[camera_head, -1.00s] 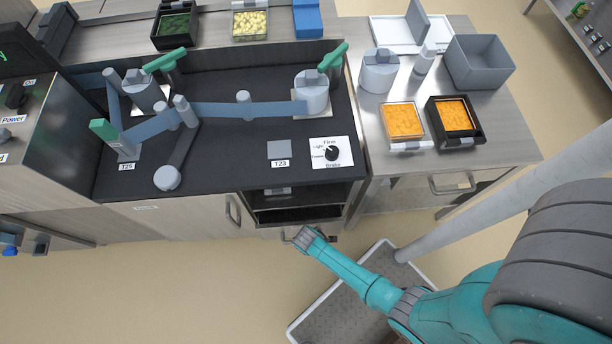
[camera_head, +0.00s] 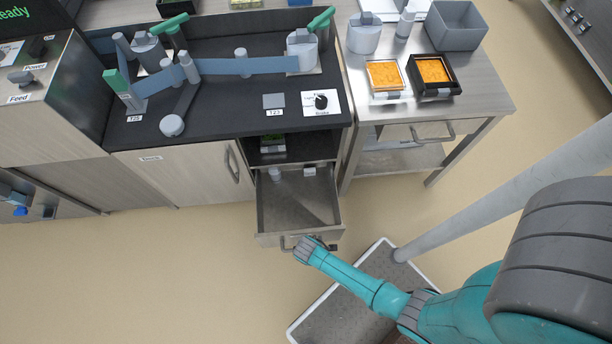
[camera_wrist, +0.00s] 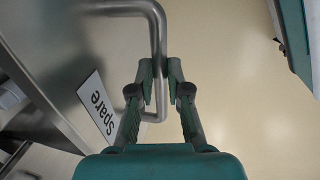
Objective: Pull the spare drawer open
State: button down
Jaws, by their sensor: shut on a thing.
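The spare drawer (camera_head: 297,205) is pulled well out from the cabinet under the black worktop. Its inside shows, with a few small items near the back. A metal bar handle (camera_wrist: 156,28) stands out from that front. My gripper (camera_wrist: 160,72) is shut on the handle, with one finger on each side of the bar. In the head view my gripper (camera_head: 309,246) is at the drawer's front edge, and my arm partly hides the handle.
Above the drawer is an open shelf (camera_head: 290,150) holding a small item. To the left is a cabinet door (camera_head: 185,177) with a handle. To the right stands a steel table (camera_head: 480,95) with two orange-filled trays. The floor left of the drawer is clear.

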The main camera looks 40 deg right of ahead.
jog(key=shift+s+a, duration=0.2)
jog(key=shift+s, duration=0.1)
jog(key=c, duration=1.1)
grip_release()
jog(key=shift+c, duration=0.2)
notch_tip(320, 180, up, 12)
jog(key=s+a, duration=0.1)
jog(key=shift+s+a, duration=0.2)
jog(key=shift+s, duration=0.2)
jog(key=shift+s+f, duration=0.1)
